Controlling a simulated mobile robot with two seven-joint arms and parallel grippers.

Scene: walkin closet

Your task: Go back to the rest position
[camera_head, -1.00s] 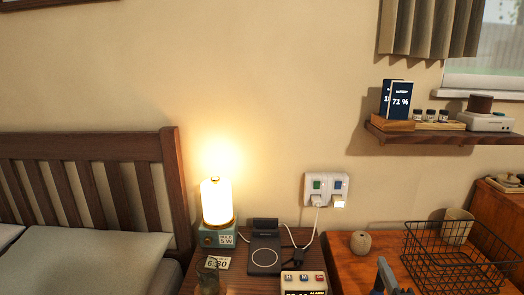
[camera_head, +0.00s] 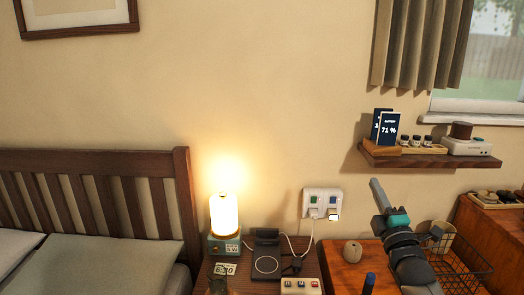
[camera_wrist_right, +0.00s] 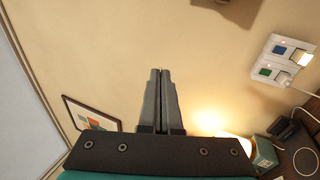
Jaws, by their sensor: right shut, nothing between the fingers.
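My right arm comes up from the lower right in the head view. Its gripper (camera_head: 377,188) is shut and empty, pointing up in front of the wall above the wooden table. In the right wrist view the gripper's two grey fingers (camera_wrist_right: 160,72) lie together with nothing between them, against a background of bare wall. My left gripper is not in view.
A wall outlet (camera_head: 322,203) is left of the right gripper, and a wall shelf (camera_head: 430,160) is to its upper right. A wire basket (camera_head: 465,272) is partly behind the arm. A lit lamp (camera_head: 224,216) stands on the nightstand (camera_head: 205,272).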

